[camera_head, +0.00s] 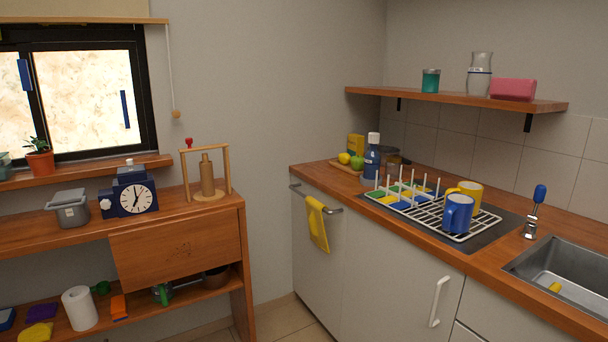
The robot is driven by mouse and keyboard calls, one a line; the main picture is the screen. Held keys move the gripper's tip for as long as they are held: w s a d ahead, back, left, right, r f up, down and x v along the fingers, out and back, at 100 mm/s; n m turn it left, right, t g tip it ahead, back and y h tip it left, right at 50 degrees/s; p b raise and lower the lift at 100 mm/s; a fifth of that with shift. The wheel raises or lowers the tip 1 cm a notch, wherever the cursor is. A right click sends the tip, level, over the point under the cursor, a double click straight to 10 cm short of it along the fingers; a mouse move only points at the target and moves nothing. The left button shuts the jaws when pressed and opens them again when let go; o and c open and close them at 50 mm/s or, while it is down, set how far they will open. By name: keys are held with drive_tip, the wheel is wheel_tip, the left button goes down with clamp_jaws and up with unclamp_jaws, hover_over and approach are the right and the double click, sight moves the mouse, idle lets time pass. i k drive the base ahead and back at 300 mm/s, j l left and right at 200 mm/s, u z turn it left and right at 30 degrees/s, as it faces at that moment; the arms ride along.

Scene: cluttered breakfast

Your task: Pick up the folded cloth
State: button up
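A yellow cloth (317,226) hangs over a dark rail (314,199) on the front of the right-hand counter. On the low shelf at bottom left lie a flat yellow piece (42,312) and a flat purple piece (38,333) that look like folded cloths. A pink block (513,90) sits on the wall shelf at upper right; I cannot tell whether it is cloth. Which of these is the folded cloth is not clear from this view. My gripper is not in view.
The right counter (506,249) holds a dish rack (446,217) with mugs, a blue bottle (372,160) and a sink (570,272). The left sideboard (100,223) holds a clock (131,196) and wooden stand (208,195). Floor (296,318) shows between them.

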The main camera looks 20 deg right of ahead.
sight(503, 89)
drive_tip(key=i+j+z, duration=0.1)
drive_tip(key=i+z, duration=0.35)
drive_tip(key=i+j+z, duration=0.15)
drive_tip(key=z, duration=0.35)
drive_tip(key=i+j+z, duration=0.65)
drive_tip(key=j+z, duration=0.25)
drive_tip(key=l, duration=0.1)
